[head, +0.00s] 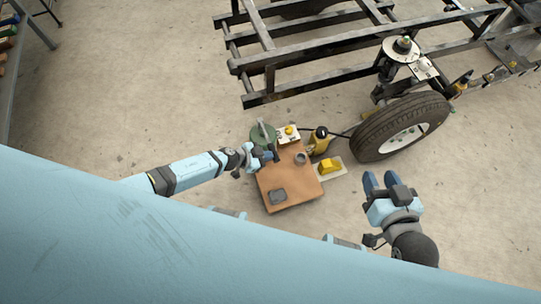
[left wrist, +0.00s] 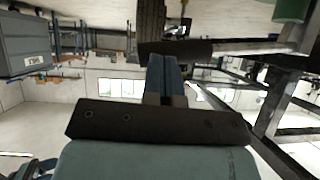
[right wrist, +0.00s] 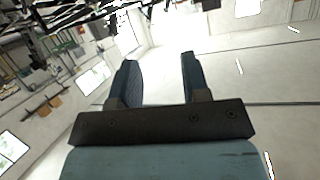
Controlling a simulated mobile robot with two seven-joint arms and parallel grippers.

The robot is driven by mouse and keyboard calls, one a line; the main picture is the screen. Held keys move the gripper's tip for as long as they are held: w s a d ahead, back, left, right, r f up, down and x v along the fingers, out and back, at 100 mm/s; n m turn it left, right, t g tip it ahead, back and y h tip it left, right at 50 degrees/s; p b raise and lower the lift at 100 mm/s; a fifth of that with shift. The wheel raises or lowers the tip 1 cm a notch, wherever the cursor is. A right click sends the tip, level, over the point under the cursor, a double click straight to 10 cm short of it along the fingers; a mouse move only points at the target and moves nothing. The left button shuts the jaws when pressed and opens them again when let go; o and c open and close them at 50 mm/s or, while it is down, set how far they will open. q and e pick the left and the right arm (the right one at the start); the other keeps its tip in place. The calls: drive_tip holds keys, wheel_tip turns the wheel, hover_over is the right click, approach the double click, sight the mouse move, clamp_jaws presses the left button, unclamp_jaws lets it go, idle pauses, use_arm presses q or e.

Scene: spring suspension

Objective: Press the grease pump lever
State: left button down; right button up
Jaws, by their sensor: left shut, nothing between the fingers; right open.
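The grease pump (head: 257,138) is a green round body with a grey upright part on top, at the far left corner of a brown-topped stand. Which part is its lever is hard to tell. My left gripper (head: 270,155) is shut and empty, just in front of the pump, low over the stand's left edge; contact cannot be told. In the left wrist view its closed fingers (left wrist: 166,78) point at a dark bar (left wrist: 175,48) I cannot identify. My right gripper (head: 374,181) is open and empty to the right of the stand; its parted fingers show in the right wrist view (right wrist: 157,82).
The stand's brown top (head: 290,180) holds a dark grey block (head: 278,196) and a small round part (head: 301,158).

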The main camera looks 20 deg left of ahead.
use_arm(q)
drive_tip(key=p+v, duration=0.3)
drive_tip(key=v, duration=0.6)
drive_tip(key=shift+s+a, duration=0.2)
drive_tip(key=shift+s, duration=0.05)
use_arm(e)
drive_tip(key=shift+s+d+f+g+h, duration=0.5)
drive_tip(key=shift+s+d+f+g, duration=0.1)
drive_tip(key=shift+d+f+g, duration=0.15)
use_arm(q)
drive_tip(key=shift+r, duration=0.1)
